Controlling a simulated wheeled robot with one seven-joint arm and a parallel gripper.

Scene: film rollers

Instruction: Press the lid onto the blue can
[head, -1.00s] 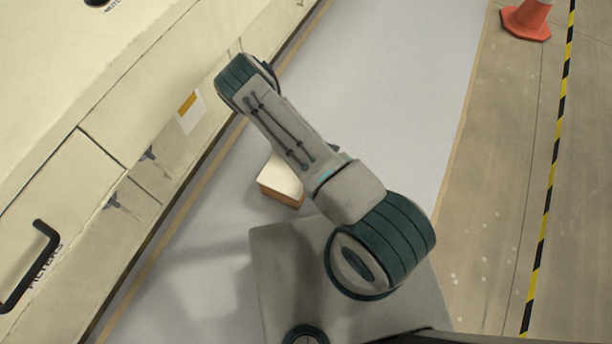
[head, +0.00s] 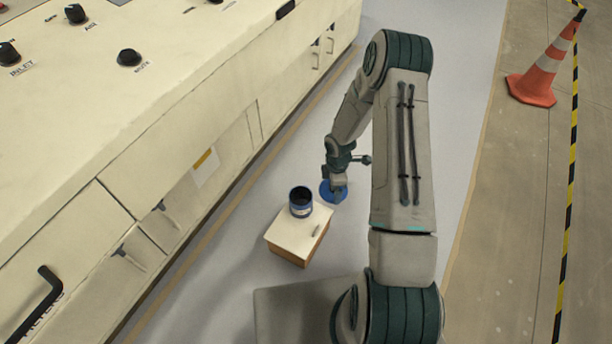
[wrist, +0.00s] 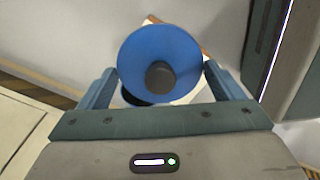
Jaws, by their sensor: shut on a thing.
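The blue can (head: 300,202) stands upright on a small box with a pale top; its open top looks dark. The lid (head: 333,192) is a round blue disc, held to the right of the can and apart from it. My gripper (head: 337,183) is shut on the lid. In the wrist view the lid (wrist: 150,48) shows its blue face and dark round knob, with the fingers of my gripper (wrist: 160,72) on either side of it. A dark shape behind the lid's lower left edge may be the can's mouth; the lid hides most of what lies behind.
The box (head: 292,240) has a small dark mark or item on its top, right of the can. A long cream cabinet (head: 190,130) with knobs and handles runs along the left. An orange cone (head: 537,78) stands far right. The grey floor strip between is otherwise clear.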

